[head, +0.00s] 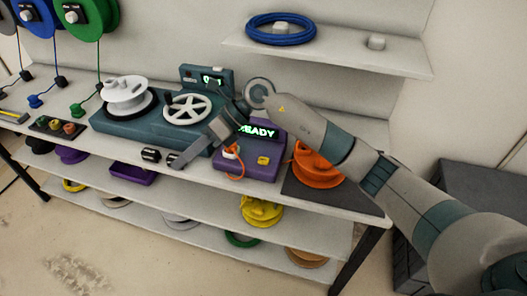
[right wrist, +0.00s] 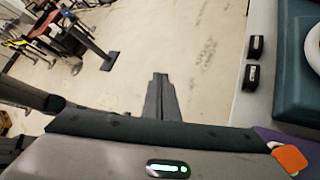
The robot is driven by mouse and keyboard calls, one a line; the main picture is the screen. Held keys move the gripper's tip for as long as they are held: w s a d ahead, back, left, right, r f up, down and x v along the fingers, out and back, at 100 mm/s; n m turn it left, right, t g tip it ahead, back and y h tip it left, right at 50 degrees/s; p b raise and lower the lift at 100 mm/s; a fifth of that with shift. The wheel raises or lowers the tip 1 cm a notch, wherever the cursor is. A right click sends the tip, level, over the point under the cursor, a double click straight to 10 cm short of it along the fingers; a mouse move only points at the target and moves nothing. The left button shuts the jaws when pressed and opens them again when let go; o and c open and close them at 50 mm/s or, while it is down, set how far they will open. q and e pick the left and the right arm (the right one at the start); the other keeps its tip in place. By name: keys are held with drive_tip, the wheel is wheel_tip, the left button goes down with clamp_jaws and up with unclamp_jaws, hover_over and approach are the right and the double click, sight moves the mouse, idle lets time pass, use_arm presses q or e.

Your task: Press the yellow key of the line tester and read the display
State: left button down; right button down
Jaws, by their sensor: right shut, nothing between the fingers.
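The line tester (head: 236,174) is a purple box on the tabletop with a raised display (head: 266,133). The display shows green letters "EADY", its left end hidden behind my right arm. The yellow key (head: 263,160) is on the tester's top, right of a white and orange plug (head: 231,152) with an orange cord. My right gripper (head: 176,164) is shut and empty, left of the tester near the table's front edge, apart from the key. In the right wrist view its closed fingers (right wrist: 160,96) show against the floor, and a purple corner of the tester (right wrist: 267,136) shows at lower right. My left gripper is not in view.
A teal reel machine (head: 120,127) stands behind and left of my gripper. Two small black blocks (head: 150,155) lie at the table edge. A shelf (head: 340,52) holds a blue coil (head: 281,35).

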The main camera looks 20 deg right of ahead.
sight(264, 160)
drive_tip(key=w+d+h, duration=0.4)
drive_tip(key=d+h, duration=0.1)
drive_tip(key=d, duration=0.6)
drive_tip(key=w+d+r+t+h, duration=0.1)
drive_tip(key=w+d+h, duration=0.3)
drive_tip(key=d, duration=0.7)
drive_tip(key=shift+d+r+h, duration=0.25)
drive_tip(key=shift+r+h, duration=0.05)
drive_tip(key=shift+h, duration=0.8)
drive_tip(key=shift+f, duration=0.15)
